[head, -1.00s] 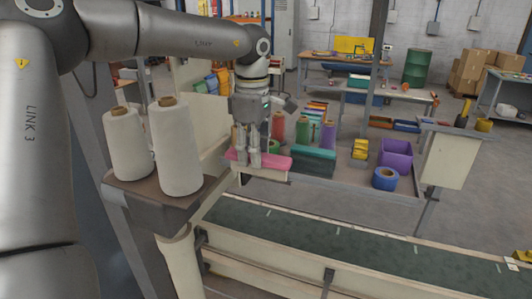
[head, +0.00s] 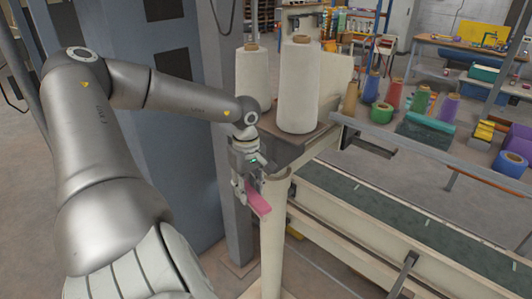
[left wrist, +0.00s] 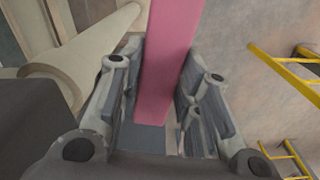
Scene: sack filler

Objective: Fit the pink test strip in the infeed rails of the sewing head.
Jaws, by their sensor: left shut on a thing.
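The pink test strip (head: 258,201) is held in my left gripper (head: 246,188), beside the top of a cream post in the head view. In the left wrist view the strip (left wrist: 172,45) runs lengthwise away from the camera, between the two fingers of the gripper (left wrist: 160,92). The sewing head appears to be the brown-topped unit (head: 304,142) on that post, carrying two white thread cones. I cannot make out its infeed rails. My right gripper is not in view.
White thread cones (head: 299,88) stand just beyond the gripper. A long conveyor with a green belt (head: 385,215) runs to the right. The left wrist view shows yellow rails (left wrist: 285,70) at right.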

